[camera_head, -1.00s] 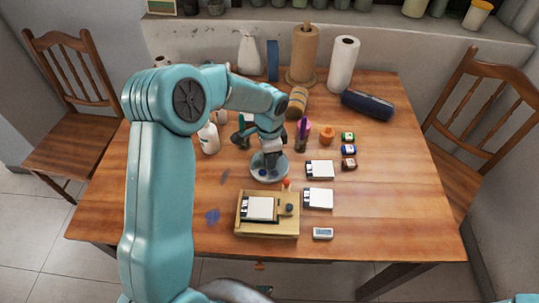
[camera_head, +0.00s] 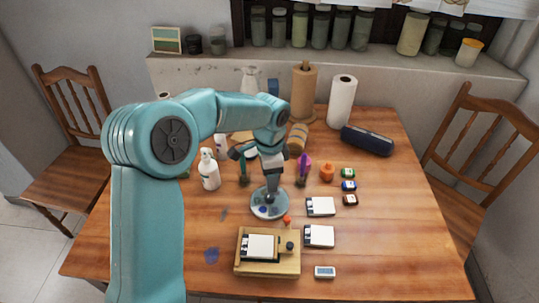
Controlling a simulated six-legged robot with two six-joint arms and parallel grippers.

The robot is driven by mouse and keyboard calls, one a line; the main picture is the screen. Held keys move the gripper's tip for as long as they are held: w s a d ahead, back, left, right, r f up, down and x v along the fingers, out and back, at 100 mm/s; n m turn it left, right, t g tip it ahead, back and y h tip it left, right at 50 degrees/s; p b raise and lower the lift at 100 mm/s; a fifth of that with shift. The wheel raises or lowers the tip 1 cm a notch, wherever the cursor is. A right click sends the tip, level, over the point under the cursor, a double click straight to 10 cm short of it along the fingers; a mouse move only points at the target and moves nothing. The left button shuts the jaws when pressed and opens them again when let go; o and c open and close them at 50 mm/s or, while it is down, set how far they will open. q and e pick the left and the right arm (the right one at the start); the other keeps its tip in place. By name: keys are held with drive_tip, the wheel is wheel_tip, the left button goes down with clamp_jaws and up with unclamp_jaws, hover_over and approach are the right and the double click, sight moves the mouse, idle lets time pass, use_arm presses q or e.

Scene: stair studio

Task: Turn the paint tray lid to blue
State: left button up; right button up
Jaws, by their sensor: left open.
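The paint tray (camera_head: 257,213) is a round, grey-blue dish with several dark blue spots, left of the middle of the wooden table. My left gripper (camera_head: 270,205) reaches down over it from above, fingers pointing down at its inner part. The gripper is open, and I cannot tell whether its fingertips touch the tray or its lid. The gripper hides part of the tray, and I cannot make out a colour mark the lid is turned to. My right gripper is not in view.
A wooden box with a white pad (camera_head: 268,268) stands just in front of the tray. White cards (camera_head: 320,206) and small paint jars (camera_head: 349,186) lie to the right. A white bottle (camera_head: 209,170) stands behind left, a purple brush (camera_head: 304,168) behind right.

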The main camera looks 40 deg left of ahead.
use_arm(q)
wheel_tip(320, 180, up, 9)
drive_tip(key=shift+f, duration=0.2)
idle(0.4)
